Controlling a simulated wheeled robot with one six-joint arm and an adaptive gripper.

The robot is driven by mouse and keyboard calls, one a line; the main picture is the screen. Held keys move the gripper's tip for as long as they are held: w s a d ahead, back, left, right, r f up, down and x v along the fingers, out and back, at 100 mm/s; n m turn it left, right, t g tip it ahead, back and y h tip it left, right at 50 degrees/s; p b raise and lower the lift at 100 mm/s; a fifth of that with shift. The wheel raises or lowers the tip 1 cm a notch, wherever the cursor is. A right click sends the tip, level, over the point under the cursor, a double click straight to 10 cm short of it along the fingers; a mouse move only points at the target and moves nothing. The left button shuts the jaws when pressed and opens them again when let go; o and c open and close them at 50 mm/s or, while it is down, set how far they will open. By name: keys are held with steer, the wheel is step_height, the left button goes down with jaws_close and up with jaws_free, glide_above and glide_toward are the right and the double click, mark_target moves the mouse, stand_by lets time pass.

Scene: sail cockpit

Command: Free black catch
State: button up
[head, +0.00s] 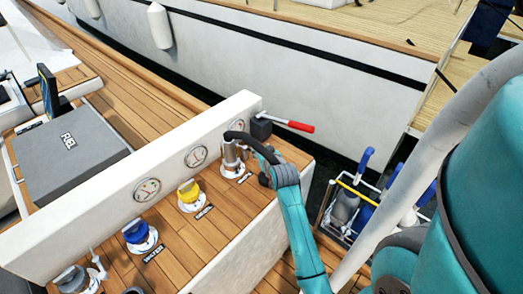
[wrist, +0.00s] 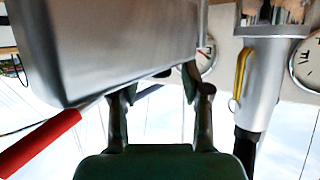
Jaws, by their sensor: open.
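A dark box-shaped block (head: 261,128) with a red-handled lever (head: 295,126) stands at the end of the white panel in the head view; it looks like the black catch, though no label on it is readable. The wrist view shows a large grey block (wrist: 120,45), apparently the same one, and the red handle (wrist: 40,143). My gripper (head: 266,165) is close beside the block on the near side. In the wrist view my gripper (wrist: 160,86) has its fingers apart below the block's edge, with nothing clearly between them. Contact cannot be told.
Yellow (head: 190,192) and blue (head: 137,233) fittings line the wooden deck. A basket of tools (head: 350,208) is at right.

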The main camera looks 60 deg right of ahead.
steer(key=shift+w, duration=0.1)
jaws_close()
stand_by(0.3)
steer(key=shift+w+a+f+m+g+h, duration=0.1)
steer(key=shift+a+f+m+g+h, duration=0.05)
steer(key=shift+a+m+g+h, duration=0.25)
steer(key=shift+w+a+m+g+h, duration=0.1)
steer(key=shift+a+m+g+h, duration=0.5)
steer(key=shift+m+g, duration=0.4)
jaws_free()
